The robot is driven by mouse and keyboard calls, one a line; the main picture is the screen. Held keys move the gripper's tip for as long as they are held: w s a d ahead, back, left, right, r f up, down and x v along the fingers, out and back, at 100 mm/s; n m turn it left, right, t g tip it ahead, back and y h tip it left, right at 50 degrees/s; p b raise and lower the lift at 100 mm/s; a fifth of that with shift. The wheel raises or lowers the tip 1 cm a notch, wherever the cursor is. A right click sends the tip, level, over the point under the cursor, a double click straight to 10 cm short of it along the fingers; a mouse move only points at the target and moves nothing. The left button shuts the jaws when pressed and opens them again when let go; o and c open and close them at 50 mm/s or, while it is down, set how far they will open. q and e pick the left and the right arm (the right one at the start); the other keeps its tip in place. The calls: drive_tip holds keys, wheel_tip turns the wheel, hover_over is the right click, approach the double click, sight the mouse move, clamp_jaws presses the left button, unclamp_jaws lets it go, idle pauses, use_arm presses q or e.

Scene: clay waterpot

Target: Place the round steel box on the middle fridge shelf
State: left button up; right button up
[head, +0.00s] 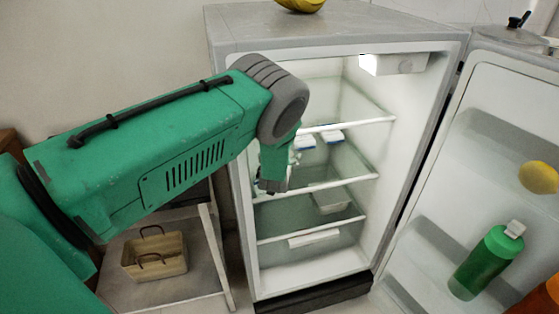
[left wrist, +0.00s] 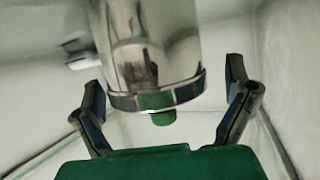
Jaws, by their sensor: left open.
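The round steel box (left wrist: 155,50) is a shiny metal cylinder in the left wrist view, with a banded rim at its lower end in the picture. My left gripper (left wrist: 164,90) is open, with one finger on each side of the box and a visible gap to each. In the head view my left gripper (head: 272,186) is inside the open fridge, near the middle shelf (head: 335,183) at its left side. The steel box is not visible in the head view, where my arm covers that part. My right gripper is not in view.
Blue-and-white containers (head: 332,137) are inside the fridge, behind the shelf edges. A clear container (head: 331,202) sits lower. The open door (head: 440,215) at right holds a green bottle (head: 487,261) and a yellow fruit (head: 538,177). A basket (head: 155,255) stands at left.

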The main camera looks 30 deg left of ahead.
use_arm(q)
drive_tip(key=p+v, duration=0.1)
drive_tip(key=v, duration=1)
drive_tip(key=shift+s+d, duration=0.2)
drive_tip(key=shift+d, duration=0.05)
drive_tip(key=shift+r, duration=0.1)
